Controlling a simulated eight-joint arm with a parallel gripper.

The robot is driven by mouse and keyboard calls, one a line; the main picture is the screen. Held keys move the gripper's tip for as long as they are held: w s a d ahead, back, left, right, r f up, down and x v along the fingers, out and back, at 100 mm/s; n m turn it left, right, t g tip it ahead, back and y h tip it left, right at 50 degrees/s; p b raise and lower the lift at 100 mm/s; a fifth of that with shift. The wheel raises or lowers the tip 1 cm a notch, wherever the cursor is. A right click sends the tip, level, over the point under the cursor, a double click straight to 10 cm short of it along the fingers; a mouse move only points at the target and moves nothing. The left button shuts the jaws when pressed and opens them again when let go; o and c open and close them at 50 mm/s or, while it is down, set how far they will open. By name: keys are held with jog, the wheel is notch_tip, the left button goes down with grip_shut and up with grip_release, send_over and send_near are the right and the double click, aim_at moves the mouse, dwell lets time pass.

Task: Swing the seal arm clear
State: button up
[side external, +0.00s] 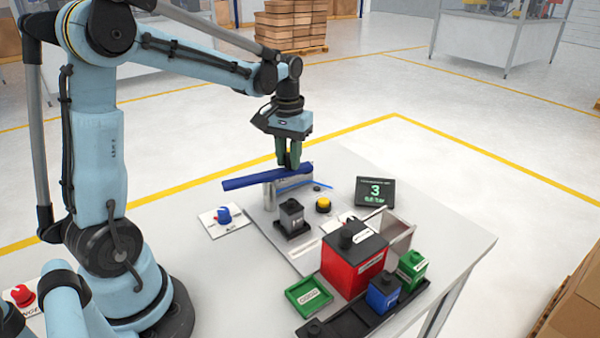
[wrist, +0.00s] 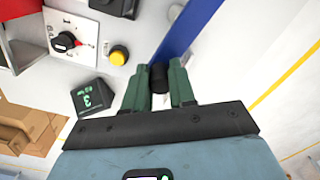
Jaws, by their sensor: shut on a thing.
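The seal arm is a long dark blue bar (side external: 247,180) lying across the top of a silver post (side external: 269,194) at the back of the station. It shows in the wrist view as a blue strip (wrist: 188,27) running up to the top edge. My gripper (side external: 289,166) is over the bar's right part, pointing down.
A yellow button (side external: 323,204), a grey block (side external: 291,216) and a display reading 3 (side external: 375,192) stand close by. A red box (side external: 353,265), blue and green containers and a green tray (side external: 308,296) are nearer the front. A blue knob (side external: 224,215) is left of the station.

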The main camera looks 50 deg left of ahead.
jog(key=shift+a, duration=0.2)
jog(key=shift+w+a, duration=0.25)
jog(key=shift+a, duration=0.4)
dwell(0.4)
jog(key=o, duration=0.6)
jog(key=shift+r, duration=3.75)
jog(key=shift+d, duration=0.1)
